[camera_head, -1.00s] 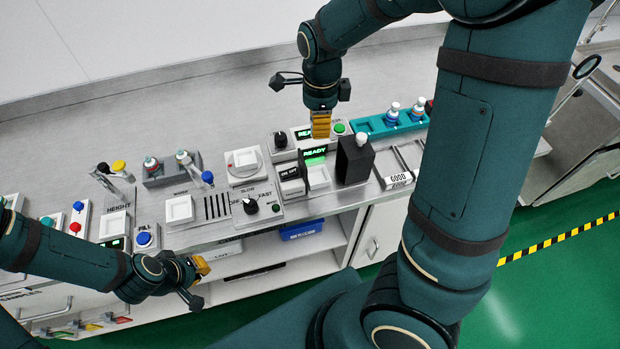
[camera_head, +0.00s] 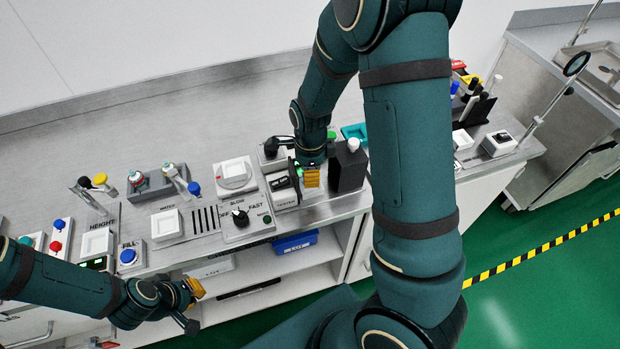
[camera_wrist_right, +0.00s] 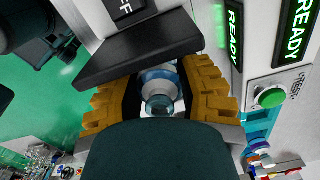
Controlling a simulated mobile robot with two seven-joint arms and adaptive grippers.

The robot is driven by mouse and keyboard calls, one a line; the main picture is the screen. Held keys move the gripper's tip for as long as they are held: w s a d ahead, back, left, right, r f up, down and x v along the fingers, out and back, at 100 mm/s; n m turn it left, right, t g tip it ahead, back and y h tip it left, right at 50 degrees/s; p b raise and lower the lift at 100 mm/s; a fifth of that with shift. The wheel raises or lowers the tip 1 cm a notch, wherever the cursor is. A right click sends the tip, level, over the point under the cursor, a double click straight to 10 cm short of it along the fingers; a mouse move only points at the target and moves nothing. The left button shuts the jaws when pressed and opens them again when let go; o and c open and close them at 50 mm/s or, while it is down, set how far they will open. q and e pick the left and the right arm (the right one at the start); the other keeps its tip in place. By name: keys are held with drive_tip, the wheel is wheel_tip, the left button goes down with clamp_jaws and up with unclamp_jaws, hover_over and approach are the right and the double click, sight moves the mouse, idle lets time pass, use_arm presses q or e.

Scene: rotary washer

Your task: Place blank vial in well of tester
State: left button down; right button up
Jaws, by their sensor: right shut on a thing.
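My right gripper (camera_head: 311,178) is over the right part of the tester (camera_head: 284,198) in the head view. In the right wrist view its yellow fingers (camera_wrist_right: 160,85) are shut on the vial (camera_wrist_right: 159,88), which shows a clear end and a blue and white band. The tester's well is hidden by the gripper and vial, so I cannot tell if the vial is inside it. A black slab (camera_wrist_right: 140,48) lies close across the fingers. My left gripper (camera_head: 195,290) hangs in front of the bench at lower left, its jaws unclear.
A black block (camera_head: 348,168) stands close right of my right gripper. The stirrer with a speed knob (camera_head: 240,217) is to the left. A grey rack (camera_head: 160,182) holds vials further left. Green READY displays (camera_wrist_right: 233,35) and a green button (camera_wrist_right: 270,97) are beside the gripper.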

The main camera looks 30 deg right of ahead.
wheel_tip(320, 180, down, 3)
drive_tip(key=shift+w+r, duration=0.1)
drive_tip(key=shift+r, duration=0.05)
drive_tip(key=shift+r, duration=0.1)
drive_tip(key=o, duration=1.1)
drive_tip(key=shift+f, duration=0.2)
wheel_tip(320, 180, up, 12)
drive_tip(key=shift+r+p, duration=0.2)
drive_tip(key=shift+p, duration=1.05)
